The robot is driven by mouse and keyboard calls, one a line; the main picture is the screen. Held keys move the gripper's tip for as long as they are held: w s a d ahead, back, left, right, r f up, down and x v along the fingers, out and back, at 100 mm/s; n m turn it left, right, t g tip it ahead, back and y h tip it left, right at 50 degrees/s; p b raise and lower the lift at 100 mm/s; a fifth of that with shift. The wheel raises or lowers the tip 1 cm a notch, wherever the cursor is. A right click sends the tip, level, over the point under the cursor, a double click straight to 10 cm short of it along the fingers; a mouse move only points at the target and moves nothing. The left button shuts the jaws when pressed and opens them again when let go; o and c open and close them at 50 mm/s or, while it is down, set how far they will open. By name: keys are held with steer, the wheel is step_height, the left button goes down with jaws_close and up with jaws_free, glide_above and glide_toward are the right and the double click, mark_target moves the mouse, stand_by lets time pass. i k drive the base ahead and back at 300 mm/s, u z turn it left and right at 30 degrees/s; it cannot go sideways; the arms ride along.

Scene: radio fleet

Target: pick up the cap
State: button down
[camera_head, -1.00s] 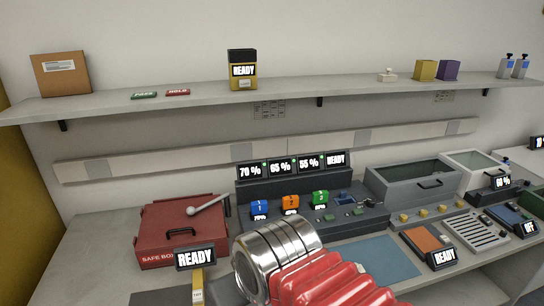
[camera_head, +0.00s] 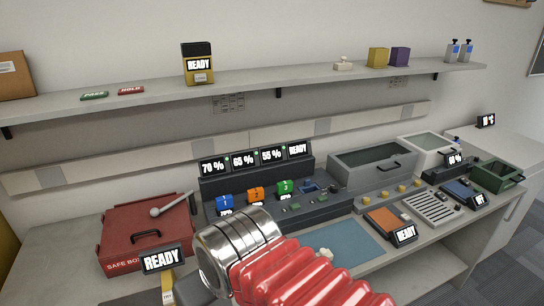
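I cannot single out the cap for certain. A small cream-coloured piece (camera_head: 325,253) shows at the front of the blue mat (camera_head: 352,243), partly behind my arm, and its shape is too small to tell. Another small cream-coloured piece (camera_head: 343,64) sits on the wall shelf. My arm, with a silver ringed joint and red ribbed sleeve, fills the lower middle and hides part of the bench. My gripper's fingertips do not show.
A red safe box (camera_head: 148,235) stands at the left of the bench. A charger console (camera_head: 262,185) with blue, orange and green radios is behind my arm. Grey bins (camera_head: 372,170), a slotted tray (camera_head: 432,208) and an orange pad (camera_head: 388,222) stand to the right. The shelf (camera_head: 290,83) runs above.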

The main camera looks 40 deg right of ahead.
mark_target(323, 252)
steer(key=k, duration=1.35)
steer(key=z, duration=0.25)
steer(key=i, duration=0.45)
steer(key=z, duration=0.65)
steer(key=i, duration=0.7)
steer(key=u, duration=0.05)
